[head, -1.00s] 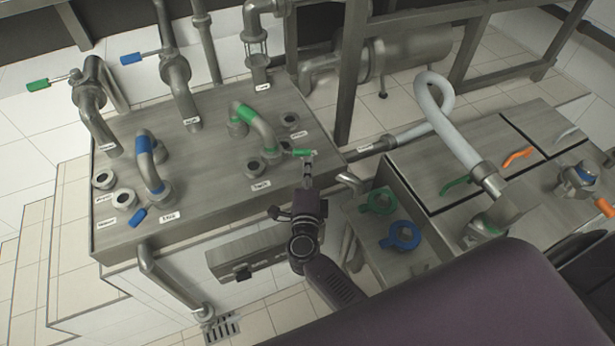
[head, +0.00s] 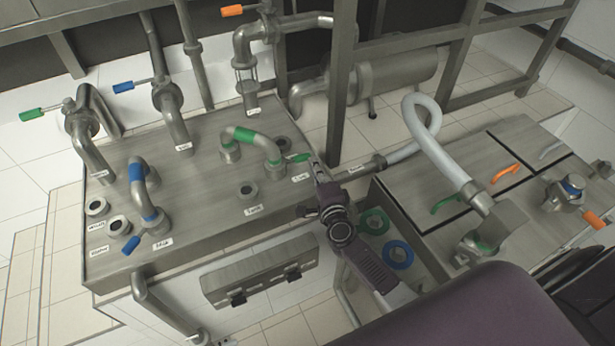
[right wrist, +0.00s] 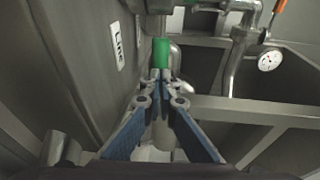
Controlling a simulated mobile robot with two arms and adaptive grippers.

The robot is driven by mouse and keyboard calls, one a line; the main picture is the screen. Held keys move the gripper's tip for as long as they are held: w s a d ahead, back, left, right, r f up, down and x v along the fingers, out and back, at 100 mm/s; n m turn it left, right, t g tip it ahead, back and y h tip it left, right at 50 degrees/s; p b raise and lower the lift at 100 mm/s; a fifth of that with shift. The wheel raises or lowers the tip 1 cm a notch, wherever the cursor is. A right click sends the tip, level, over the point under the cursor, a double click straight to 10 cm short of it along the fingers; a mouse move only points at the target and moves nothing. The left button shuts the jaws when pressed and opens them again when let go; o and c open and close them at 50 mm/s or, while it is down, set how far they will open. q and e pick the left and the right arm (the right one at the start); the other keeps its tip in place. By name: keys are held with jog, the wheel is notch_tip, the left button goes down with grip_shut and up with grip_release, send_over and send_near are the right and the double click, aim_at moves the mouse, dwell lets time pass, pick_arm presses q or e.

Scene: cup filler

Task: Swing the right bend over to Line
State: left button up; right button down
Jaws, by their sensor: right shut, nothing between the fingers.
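The front port (head: 248,190) stands open and empty. My right gripper (head: 317,167) is just right of the handle, over the table's right edge. In the right wrist view its shut fingers (right wrist: 160,84) hold nothing; the green handle (right wrist: 162,51) is just beyond the tips. Whether they touch is unclear. The Line label (right wrist: 117,46) is at upper left. My left gripper is out of view.
A blue-banded bend (head: 136,170) stands at left with open ports (head: 96,207) nearby. A bin with green (head: 374,221) and blue rings (head: 398,254) is at right. A frame post (head: 341,90) rises behind my gripper.

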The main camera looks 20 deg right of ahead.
jog(key=shift+w+d, duration=0.15)
jog(key=shift+w, duration=0.15)
jog(key=shift+s, duration=0.15)
jog(key=v, duration=1.1)
jog(key=shift+s, duration=0.4)
jog(key=c, duration=2.7)
grip_release()
jog(key=shift+r, duration=0.1)
